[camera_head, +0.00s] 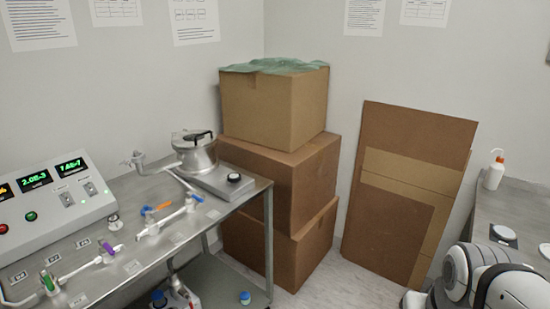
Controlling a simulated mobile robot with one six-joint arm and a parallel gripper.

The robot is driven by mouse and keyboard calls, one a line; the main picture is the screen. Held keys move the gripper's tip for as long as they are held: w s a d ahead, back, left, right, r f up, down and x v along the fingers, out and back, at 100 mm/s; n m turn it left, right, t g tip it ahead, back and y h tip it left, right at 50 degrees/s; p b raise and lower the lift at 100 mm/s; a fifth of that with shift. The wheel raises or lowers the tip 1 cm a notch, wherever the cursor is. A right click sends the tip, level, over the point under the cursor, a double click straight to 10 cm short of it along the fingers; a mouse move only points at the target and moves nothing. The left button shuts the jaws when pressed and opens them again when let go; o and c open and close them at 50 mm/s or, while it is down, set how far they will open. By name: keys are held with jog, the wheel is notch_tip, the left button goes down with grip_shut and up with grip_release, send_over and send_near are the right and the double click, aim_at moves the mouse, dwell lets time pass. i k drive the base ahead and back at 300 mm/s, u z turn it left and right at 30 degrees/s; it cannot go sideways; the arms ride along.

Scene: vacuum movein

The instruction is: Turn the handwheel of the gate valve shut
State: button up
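A grey metal fitting with small projecting parts (137,160) stands at the back of the steel bench (125,195), joined to a round metal chamber (196,158) by a short pipe. It may be the gate valve, but it is too small to tell its handwheel or how far it is turned. The chamber has a black bar on its lid. Part of my white and grey arm shows at the bottom right, far from the bench fittings. My gripper's fingers are not in view.
The bench carries a control box (50,200) with lit displays, and a pipe line with orange (164,206), purple (107,247) and green handles. Stacked cartons (275,105) stand behind it. Cardboard sheets (410,190) lean on the wall. A right-hand counter (525,205) holds a wash bottle (494,172).

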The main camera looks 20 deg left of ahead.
aim_at(232, 178)
jog(key=u, duration=0.4)
jog(key=i, duration=1.55)
jog(key=u, duration=1.05)
jog(key=i, duration=0.5)
jog(key=u, duration=0.1)
jog(key=k, duration=0.75)
jog(key=u, duration=0.2)
jog(key=i, duration=0.75)
jog(key=z, duration=0.1)
